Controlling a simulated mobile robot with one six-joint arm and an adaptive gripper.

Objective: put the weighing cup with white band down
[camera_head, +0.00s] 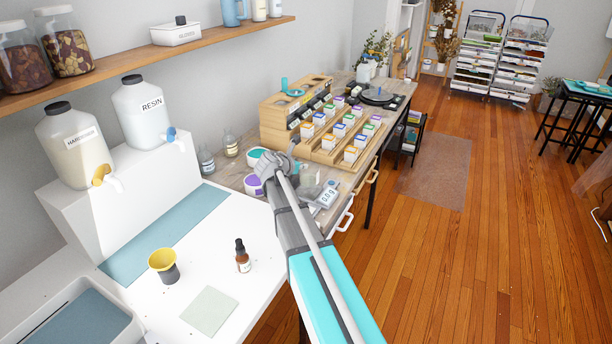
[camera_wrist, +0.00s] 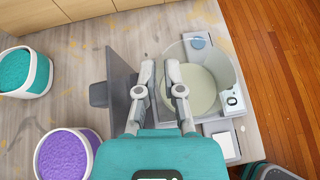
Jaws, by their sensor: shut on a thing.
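The weighing cup (camera_wrist: 225,68) is clear, with a pale cream round base or content, in the wrist view. My gripper (camera_wrist: 160,68) is shut on its left wall, one finger inside the rim and one outside. The cup is over the grey scale (camera_wrist: 218,128); I cannot tell whether it touches the plate. The white band cannot be made out. In the head view the cup (camera_head: 309,181) shows faintly beside my wrist, next to the scale's display (camera_head: 328,194). My fingertips are hidden there.
A teal tub (camera_wrist: 40,72) and a purple tub (camera_wrist: 66,150) stand left of my gripper. A dark grey plate (camera_wrist: 121,75) is close by the left finger. The wooden rack (camera_head: 335,145) stands behind. The table edge is close on the right.

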